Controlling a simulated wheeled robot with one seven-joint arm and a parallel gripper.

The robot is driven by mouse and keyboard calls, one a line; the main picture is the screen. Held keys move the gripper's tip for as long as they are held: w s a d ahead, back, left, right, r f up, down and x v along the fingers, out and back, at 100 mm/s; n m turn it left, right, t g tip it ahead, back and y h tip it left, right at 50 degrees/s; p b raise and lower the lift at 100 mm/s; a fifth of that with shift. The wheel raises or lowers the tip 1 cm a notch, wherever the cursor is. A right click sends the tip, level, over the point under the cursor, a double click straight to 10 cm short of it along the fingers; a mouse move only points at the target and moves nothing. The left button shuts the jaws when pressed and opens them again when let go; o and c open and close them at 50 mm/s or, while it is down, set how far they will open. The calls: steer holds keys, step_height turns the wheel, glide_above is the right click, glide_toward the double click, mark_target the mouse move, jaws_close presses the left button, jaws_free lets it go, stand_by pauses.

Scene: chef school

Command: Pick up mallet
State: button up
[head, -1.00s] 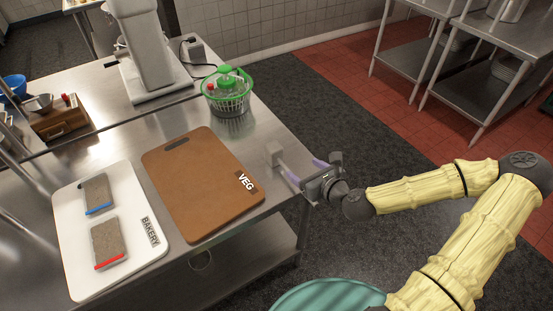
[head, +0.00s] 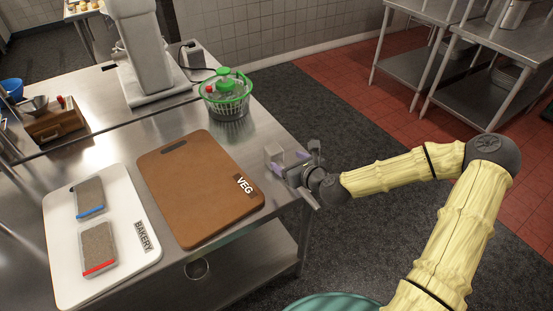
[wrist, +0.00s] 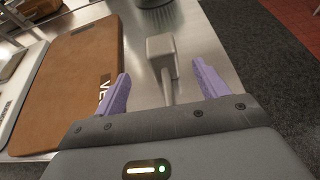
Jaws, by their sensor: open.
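The mallet is grey with a block-shaped head (head: 274,153) and lies on the steel table near its right edge. In the wrist view the mallet (wrist: 162,54) shows between and beyond my two purple fingers, its handle pointing back toward the palm. My gripper (head: 291,164) is at the table's right edge, close to the mallet; in the wrist view my gripper (wrist: 160,82) is open with a finger on each side of the handle. The near end of the handle is hidden by the gripper body. I cannot tell whether the fingers touch it.
A brown VEG board (head: 195,190) lies left of the mallet. A white BAKERY board (head: 125,220) with two grey blocks lies further left. A green salad spinner (head: 227,98) stands behind. A mixer (head: 140,50) is at the back. Open floor lies right of the table.

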mark_target(278, 154)
steer(key=shift+x, duration=1.35)
steer(key=shift+w+a+p, duration=0.25)
steer(key=shift+w+p, duration=0.1)
steer(key=shift+p, duration=0.05)
steer(key=p+x, duration=0.1)
steer(key=x, duration=0.3)
steer(key=shift+w+f, duration=0.15)
steer(key=shift+w, duration=0.1)
steer(key=c, duration=1.4)
step_height(278, 154, up, 10)
steer(key=shift+r+b, duration=0.1)
steer(key=shift+b, duration=0.4)
